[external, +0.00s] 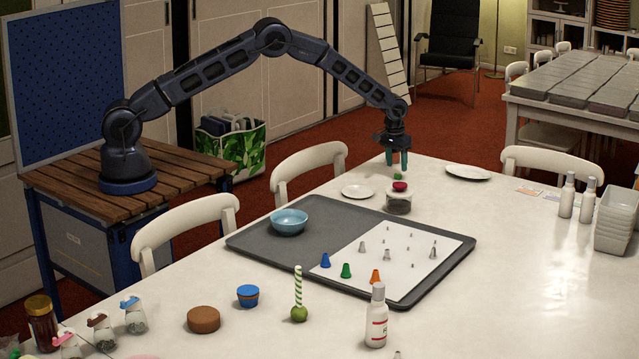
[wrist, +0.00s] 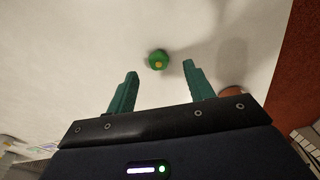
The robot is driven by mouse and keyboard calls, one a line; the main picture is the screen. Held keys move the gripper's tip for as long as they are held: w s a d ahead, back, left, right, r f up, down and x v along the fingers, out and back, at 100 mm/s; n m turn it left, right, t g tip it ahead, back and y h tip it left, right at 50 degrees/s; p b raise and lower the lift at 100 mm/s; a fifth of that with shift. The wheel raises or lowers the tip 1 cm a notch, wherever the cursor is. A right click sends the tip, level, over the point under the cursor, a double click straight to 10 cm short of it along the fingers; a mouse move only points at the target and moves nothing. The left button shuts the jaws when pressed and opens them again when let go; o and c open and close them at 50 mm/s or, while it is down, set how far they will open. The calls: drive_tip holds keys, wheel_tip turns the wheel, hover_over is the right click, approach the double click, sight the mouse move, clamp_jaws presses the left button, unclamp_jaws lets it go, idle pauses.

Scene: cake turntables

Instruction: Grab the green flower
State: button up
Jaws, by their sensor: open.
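In the external view a small green thing (external: 397,177), likely this flower, shows just below my gripper, close to a red thing. My gripper (external: 396,163) points down above the table's far side. Its two green fingers are apart and empty, as the wrist view (wrist: 158,70) also shows. The fingers do not touch the flower.
A glass jar (external: 398,204) with the red thing (external: 400,186) above it stands close below my gripper. Small white plates (external: 358,191) lie to either side. A dark tray (external: 262,252) with a blue bowl (external: 289,222) and piping tips is nearer the camera.

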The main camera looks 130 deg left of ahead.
sight(398, 174)
drive_tip(key=f, duration=0.3)
drive_tip(key=shift+w+a+f, duration=0.15)
drive_tip(key=shift+a+f, duration=0.1)
drive_tip(key=shift+f, duration=0.05)
drive_tip(key=c, duration=1.1)
drive_tip(key=shift+o, duration=0.2)
drive_tip(key=shift+r, duration=0.15)
